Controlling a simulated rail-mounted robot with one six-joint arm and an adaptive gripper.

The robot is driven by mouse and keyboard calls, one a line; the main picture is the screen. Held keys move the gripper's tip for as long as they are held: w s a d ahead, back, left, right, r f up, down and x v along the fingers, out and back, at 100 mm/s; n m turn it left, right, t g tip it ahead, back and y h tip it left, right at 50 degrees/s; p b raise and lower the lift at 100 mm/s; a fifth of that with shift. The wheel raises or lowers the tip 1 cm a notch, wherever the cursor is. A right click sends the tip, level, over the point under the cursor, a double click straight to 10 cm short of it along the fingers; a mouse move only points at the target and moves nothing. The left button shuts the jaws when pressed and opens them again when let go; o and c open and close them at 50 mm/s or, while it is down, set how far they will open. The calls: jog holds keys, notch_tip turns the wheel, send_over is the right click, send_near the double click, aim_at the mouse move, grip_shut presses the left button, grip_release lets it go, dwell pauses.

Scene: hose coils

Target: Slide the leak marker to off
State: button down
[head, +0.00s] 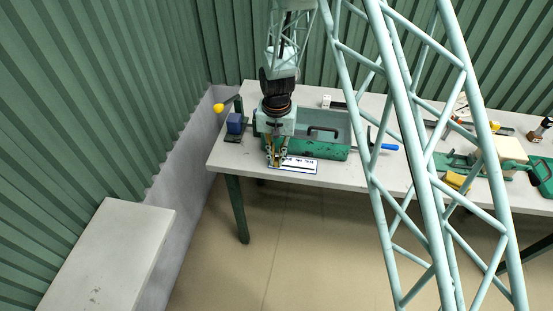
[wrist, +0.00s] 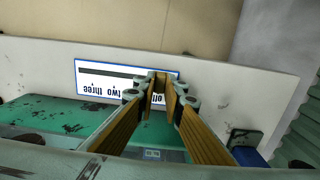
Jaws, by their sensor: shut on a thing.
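A white label plate with a blue border (head: 303,164) lies at the front edge of the table, and it also shows upside down in the wrist view (wrist: 90,79). It has a dark slot (wrist: 105,71) and the words "off", "two" and "three" can be read. My gripper (head: 276,161) points down at the plate's left end. In the wrist view my gripper (wrist: 163,82) has its fingertips close together at the slot, right by the word "off". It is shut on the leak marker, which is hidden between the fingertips.
A green case with a dark handle (head: 325,149) stands right behind the plate. A blue block (head: 235,123) and a lever with a yellow knob (head: 219,107) are to the left. A blue-handled tool (head: 385,147) lies to the right. The floor in front is clear.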

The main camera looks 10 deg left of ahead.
aim_at(276, 159)
jog(key=c, duration=2.7)
grip_release()
jog(key=shift+a, duration=0.35)
jog(key=shift+d, duration=0.1)
jog(key=shift+r, duration=0.15)
jog(key=shift+r, duration=5.85)
jog(key=shift+r, duration=0.1)
